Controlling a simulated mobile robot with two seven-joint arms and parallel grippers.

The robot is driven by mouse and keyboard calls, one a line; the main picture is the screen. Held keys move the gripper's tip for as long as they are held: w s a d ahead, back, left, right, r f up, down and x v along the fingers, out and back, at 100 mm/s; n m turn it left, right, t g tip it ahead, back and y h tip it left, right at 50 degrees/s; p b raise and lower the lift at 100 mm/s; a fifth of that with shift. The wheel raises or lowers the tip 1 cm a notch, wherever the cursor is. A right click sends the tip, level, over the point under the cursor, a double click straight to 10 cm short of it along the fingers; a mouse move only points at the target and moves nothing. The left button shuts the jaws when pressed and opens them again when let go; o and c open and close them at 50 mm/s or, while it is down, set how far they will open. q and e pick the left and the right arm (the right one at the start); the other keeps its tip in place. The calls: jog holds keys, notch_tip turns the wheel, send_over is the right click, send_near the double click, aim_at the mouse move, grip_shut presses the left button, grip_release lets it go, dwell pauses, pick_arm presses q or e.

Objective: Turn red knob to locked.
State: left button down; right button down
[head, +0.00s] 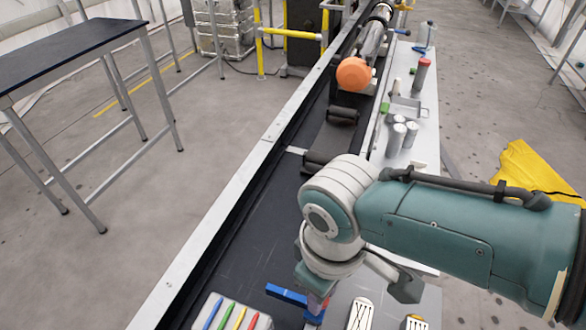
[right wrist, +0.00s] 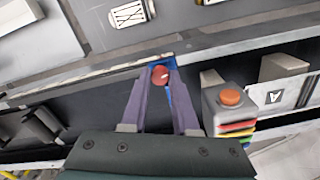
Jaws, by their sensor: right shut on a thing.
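The red knob (right wrist: 159,76) is a round dark-red cap with a small white mark, set on a blue mount (right wrist: 150,60) at the edge of the dark channel in the right wrist view. My right gripper (right wrist: 160,80) has its two purple-grey fingers on either side of the knob and is shut on it. In the head view my right gripper (head: 316,300) points down at the blue piece (head: 287,295) near the bottom edge, and its fingers mostly hide the knob. Where the knob's mark points relative to any locked label cannot be told. My left gripper is out of view.
A box with an orange button (right wrist: 230,97) and coloured strips stands close right of the gripper in the wrist view.

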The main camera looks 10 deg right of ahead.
jog(key=c, duration=0.7)
grip_release()
jog(key=shift+r+p, duration=1.9)
jog(key=shift+r, duration=3.1)
